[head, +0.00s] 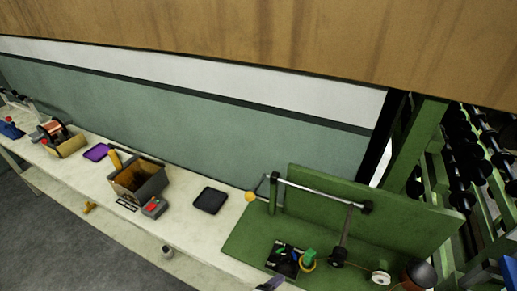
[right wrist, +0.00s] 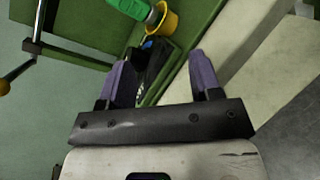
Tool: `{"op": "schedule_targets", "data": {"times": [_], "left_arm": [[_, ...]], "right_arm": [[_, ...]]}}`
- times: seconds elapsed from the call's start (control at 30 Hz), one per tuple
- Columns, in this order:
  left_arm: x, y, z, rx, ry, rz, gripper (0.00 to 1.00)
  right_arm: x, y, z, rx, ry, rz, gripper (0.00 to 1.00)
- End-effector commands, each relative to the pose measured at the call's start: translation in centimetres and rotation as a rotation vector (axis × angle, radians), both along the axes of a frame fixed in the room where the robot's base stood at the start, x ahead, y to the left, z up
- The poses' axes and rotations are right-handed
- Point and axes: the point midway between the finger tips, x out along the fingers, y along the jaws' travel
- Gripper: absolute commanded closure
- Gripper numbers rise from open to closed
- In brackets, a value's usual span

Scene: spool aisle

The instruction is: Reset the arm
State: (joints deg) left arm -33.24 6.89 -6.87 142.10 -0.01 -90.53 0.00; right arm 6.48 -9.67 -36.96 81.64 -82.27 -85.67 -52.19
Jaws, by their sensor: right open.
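My right gripper (right wrist: 161,76) is open, with its two purple fingers apart and nothing held between them. It points at the green bench (right wrist: 75,22), above the edge where the green top meets the pale worktop. In the head view only a small purple-grey tip of the right gripper (head: 270,284) shows at the bottom edge, left of the black tray (head: 284,262). Beyond the fingers in the right wrist view are a green object (right wrist: 130,7) and a yellow ring-shaped cup (right wrist: 164,19). My left gripper is not in view.
A metal rail on posts (head: 318,189) stands on the green bench, with a yellow ball (head: 250,196) at its left. A dark open box (head: 138,182), a black pad (head: 210,200) and a purple tray (head: 97,152) sit on the pale worktop (head: 190,233). Spool racks (head: 478,150) stand right.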

Motion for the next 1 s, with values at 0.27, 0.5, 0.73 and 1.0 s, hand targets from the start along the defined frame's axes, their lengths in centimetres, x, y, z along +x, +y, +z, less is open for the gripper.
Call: {"op": "schedule_targets", "data": {"times": [0.27,0.5,0.73,1.0], "left_arm": [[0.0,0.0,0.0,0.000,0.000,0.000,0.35],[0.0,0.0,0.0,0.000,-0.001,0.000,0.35],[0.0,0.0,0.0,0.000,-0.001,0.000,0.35],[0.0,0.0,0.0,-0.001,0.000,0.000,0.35]], "right_arm": [[0.3,0.0,2.2,1.019,-0.288,-0.313,0.42],[-3.9,-3.2,5.1,1.685,-0.317,-0.607,0.42],[-12.0,-9.0,6.4,1.884,-0.251,-0.691,0.42],[-19.5,-14.4,2.6,1.739,-0.237,-0.841,0.42]]}}
